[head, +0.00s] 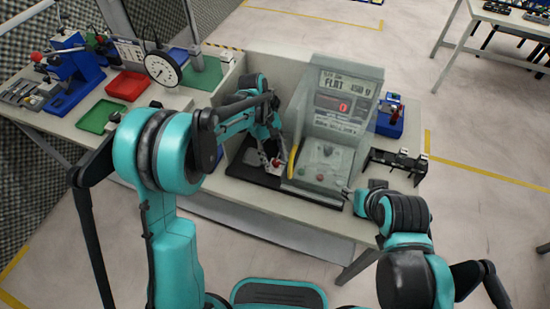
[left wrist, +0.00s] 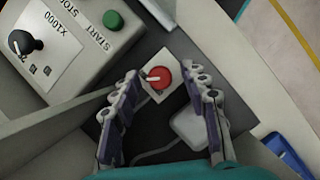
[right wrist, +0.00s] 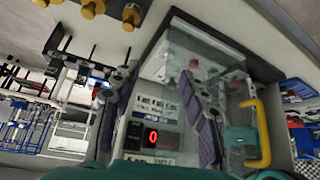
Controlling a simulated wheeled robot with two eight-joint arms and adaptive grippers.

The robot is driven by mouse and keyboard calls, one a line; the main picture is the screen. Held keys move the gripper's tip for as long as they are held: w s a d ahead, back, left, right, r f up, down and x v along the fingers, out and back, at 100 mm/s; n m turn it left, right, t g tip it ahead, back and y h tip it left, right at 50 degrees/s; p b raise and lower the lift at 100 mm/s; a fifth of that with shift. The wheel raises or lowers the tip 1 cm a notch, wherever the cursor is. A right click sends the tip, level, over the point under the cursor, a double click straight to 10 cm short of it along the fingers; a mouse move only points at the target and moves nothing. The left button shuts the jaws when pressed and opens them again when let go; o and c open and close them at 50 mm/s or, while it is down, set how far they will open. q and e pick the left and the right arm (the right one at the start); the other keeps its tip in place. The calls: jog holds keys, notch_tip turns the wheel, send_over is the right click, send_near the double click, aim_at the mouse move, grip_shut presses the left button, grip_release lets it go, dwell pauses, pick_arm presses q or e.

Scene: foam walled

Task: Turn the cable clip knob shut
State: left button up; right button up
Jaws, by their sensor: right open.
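The clip knob (left wrist: 159,78) is a round red knob with a white pointer on a pale square plate, set on a dark base. In the head view the red knob is small and partly hidden by my left gripper (head: 271,152). My left gripper's fingers (left wrist: 164,76) are open, one on each side of the knob, with gaps to it. My right gripper (head: 355,194) is open and empty at the front right of the tester; its fingers (right wrist: 158,78) also show in the right wrist view.
The grey tester (head: 345,120) with a red digit display and a yellow handle (head: 292,161) stands right of my left gripper. A start-stop box (left wrist: 75,45) is close by. A black bracket (head: 396,163) lies at right; trays and a dial gauge (head: 162,67) at left.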

pick_arm(q)
jog(key=v, duration=1.2)
jog(key=shift+a, duration=0.1)
pick_arm(e)
jog(key=shift+r, duration=0.1)
